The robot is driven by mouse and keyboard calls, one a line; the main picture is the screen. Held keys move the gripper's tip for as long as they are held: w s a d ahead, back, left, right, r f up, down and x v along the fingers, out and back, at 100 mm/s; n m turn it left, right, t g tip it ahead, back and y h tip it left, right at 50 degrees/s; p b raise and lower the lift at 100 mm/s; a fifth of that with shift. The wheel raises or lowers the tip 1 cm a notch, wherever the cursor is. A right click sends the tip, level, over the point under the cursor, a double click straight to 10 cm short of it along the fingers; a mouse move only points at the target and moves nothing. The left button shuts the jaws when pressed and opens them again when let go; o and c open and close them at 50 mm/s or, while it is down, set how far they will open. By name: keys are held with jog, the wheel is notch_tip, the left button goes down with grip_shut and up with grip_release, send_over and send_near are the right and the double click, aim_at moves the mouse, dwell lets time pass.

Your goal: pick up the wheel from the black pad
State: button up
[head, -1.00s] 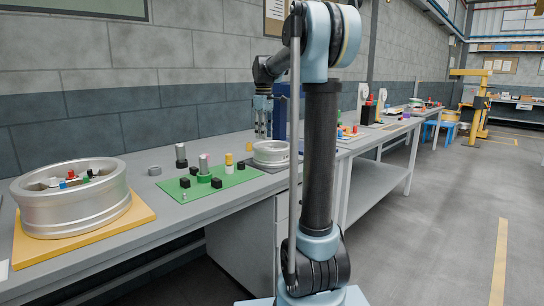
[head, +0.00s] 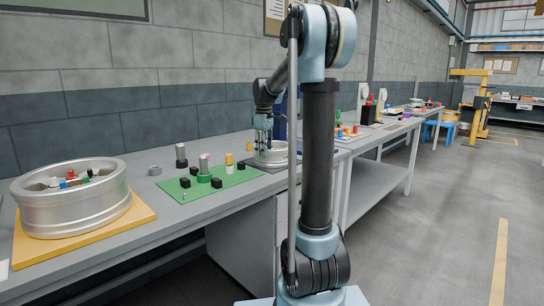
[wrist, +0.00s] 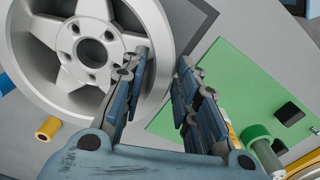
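The silver wheel (head: 280,155) sits on the black pad (head: 253,164) at the back of the workbench, partly hidden by my arm. In the wrist view the wheel (wrist: 40,75) fills the upper left, with its spokes, bolt holes and centre hole showing. A corner of the black pad (wrist: 196,18) shows beside it. My gripper (wrist: 162,62) is open, with the left finger over the inside of the rim and the right finger outside it. The rim wall shows between them; I cannot tell whether either finger touches it. In the head view my gripper (head: 263,128) is down at the wheel.
A green mat (head: 235,178) with several small cylinders and black blocks lies left of the wheel; it also shows in the wrist view (wrist: 225,75). A larger wheel (head: 75,208) holding small parts sits on a yellow board (head: 140,212) at the left.

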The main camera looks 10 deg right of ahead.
jog(key=shift+c, duration=0.3)
grip_shut()
jog(key=shift+r, duration=0.15)
jog(key=shift+r, duration=3.3)
jog(key=shift+r, duration=0.1)
